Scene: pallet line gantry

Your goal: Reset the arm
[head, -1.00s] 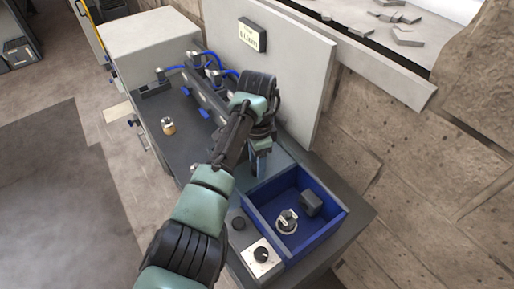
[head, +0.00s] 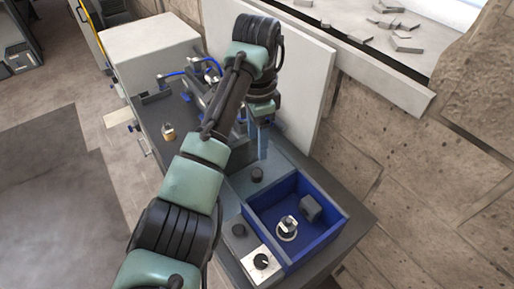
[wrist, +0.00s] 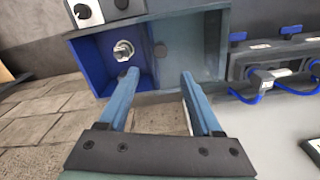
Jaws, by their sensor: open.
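My arm reaches up over the dark workbench (head: 180,152) in the head view, with the wrist bent down above the middle of the bench. My gripper (wrist: 158,75) shows in the wrist view with its two blue fingers spread apart and nothing between them. In the head view the finger area is partly hidden behind my arm. Past the fingertips in the wrist view lies the blue-walled tray (wrist: 88,58), holding a round metal fitting (wrist: 123,50). My gripper touches nothing that I can see.
In the head view the blue tray (head: 331,232) also holds a dark grey block (head: 311,208). A knob panel (head: 262,262) sits beside it. A pale upright panel (head: 300,75) bounds the back. Blue-hosed clamps (head: 205,68) stand behind my arm.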

